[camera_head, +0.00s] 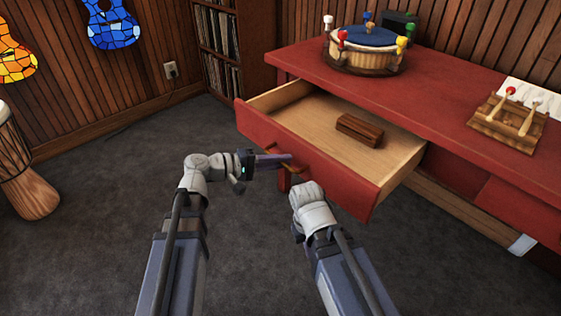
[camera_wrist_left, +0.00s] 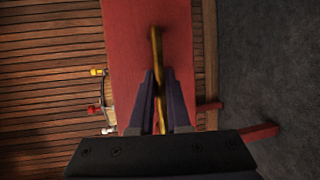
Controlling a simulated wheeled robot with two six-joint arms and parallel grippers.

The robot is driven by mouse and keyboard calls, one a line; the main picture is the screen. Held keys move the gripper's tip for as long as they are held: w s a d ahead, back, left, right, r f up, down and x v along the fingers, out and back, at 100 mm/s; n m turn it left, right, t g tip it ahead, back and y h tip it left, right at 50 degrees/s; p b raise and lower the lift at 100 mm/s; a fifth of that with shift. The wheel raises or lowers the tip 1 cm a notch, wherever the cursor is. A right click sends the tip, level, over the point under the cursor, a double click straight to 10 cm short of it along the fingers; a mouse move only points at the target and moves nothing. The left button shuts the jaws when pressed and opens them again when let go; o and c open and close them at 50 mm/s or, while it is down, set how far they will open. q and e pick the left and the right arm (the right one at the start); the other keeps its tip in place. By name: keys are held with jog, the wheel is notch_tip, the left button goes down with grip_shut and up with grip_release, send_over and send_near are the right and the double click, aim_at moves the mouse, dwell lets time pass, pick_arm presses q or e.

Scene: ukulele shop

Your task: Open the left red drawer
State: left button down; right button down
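The left red drawer (camera_head: 309,166) of the red counter is pulled well out, and its wooden inside shows. My left gripper (camera_head: 284,160) is at the drawer's front, at the brass handle (camera_head: 262,150). In the left wrist view its dark fingers (camera_wrist_left: 160,100) are close together on either side of the blurred brass handle (camera_wrist_left: 156,50), against the red front. My right gripper (camera_head: 290,180) is just below and right of it, near the drawer front.
A brown block (camera_head: 359,130) lies in the drawer. The red counter (camera_head: 440,100) carries a round drum-like stand (camera_head: 365,58) and a wooden tray with mallets (camera_head: 508,122). A hand drum (camera_head: 27,180) stands far left. Dark carpet (camera_head: 110,190) is clear on the left.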

pick_arm(q)
jog(key=c, duration=0.9)
grip_release()
jog(key=shift+p+v, duration=0.75)
jog(key=shift+v, duration=3.15)
jog(key=s+d+f+m+g+y, duration=0.5)
jog(key=s+d+f+g+y, duration=0.15)
jog(key=f, duration=0.55)
jog(key=s+a+f+m+y, duration=0.2)
jog(key=s+f+m+y, duration=0.2)
jog(key=s+f+y, duration=0.4)
jog(key=shift+y, duration=0.65)
jog(key=r+p, duration=1.2)
jog(key=r, duration=0.1)
jog(key=r+p, duration=1.2)
jog(key=r, duration=0.1)
jog(key=w+r+p, duration=0.1)
jog(key=r+p, duration=1.1)
jog(key=shift+w+a+r+p, duration=0.1)
jog(key=shift+a+r+p, duration=0.2)
jog(key=shift+a+r, duration=0.1)
